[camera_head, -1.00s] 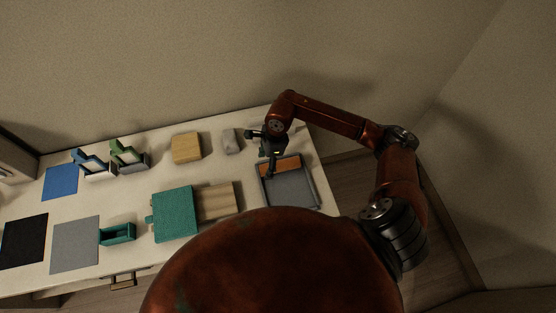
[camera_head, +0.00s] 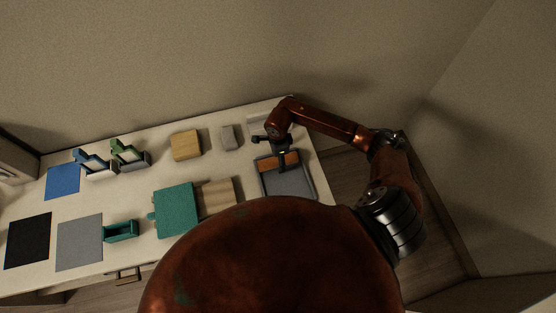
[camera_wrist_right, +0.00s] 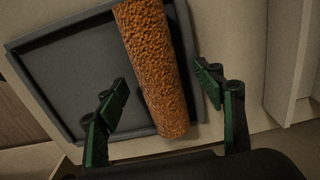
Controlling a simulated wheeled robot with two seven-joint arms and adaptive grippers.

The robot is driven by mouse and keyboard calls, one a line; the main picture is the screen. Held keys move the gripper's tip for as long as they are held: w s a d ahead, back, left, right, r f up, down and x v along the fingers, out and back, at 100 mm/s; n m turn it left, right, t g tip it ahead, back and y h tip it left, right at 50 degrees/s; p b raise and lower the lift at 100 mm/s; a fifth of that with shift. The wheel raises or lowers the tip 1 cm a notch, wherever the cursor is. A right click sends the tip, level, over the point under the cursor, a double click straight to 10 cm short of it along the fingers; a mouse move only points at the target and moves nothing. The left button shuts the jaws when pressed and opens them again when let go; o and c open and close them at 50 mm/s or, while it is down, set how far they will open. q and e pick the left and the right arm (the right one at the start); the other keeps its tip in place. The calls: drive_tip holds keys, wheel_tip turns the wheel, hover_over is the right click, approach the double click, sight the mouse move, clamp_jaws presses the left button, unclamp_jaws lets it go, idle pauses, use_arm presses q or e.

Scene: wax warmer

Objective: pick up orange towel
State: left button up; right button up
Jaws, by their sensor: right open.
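The orange towel (camera_wrist_right: 153,65) is a rolled, rough-textured cylinder lying in a dark grey tray (camera_wrist_right: 70,68). In the head view the towel (camera_head: 291,158) lies along the far end of the tray (camera_head: 288,184). My right gripper (camera_wrist_right: 165,92) is open, with one green-padded finger on each side of the towel and visible gaps between fingers and towel. In the head view my right gripper (camera_head: 270,147) is over the far end of the tray and partly covers the towel. My left gripper is not in view.
A grey block (camera_head: 228,137) and a wooden block (camera_head: 186,146) stand left of my right gripper. A teal board (camera_head: 176,209), a wooden board (camera_head: 218,194) and a teal holder (camera_head: 121,231) are further left. The wall rises close behind the table.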

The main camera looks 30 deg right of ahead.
drive_tip(key=shift+c, duration=0.6)
drive_tip(key=c, duration=1.2)
drive_tip(key=shift+r, duration=0.1)
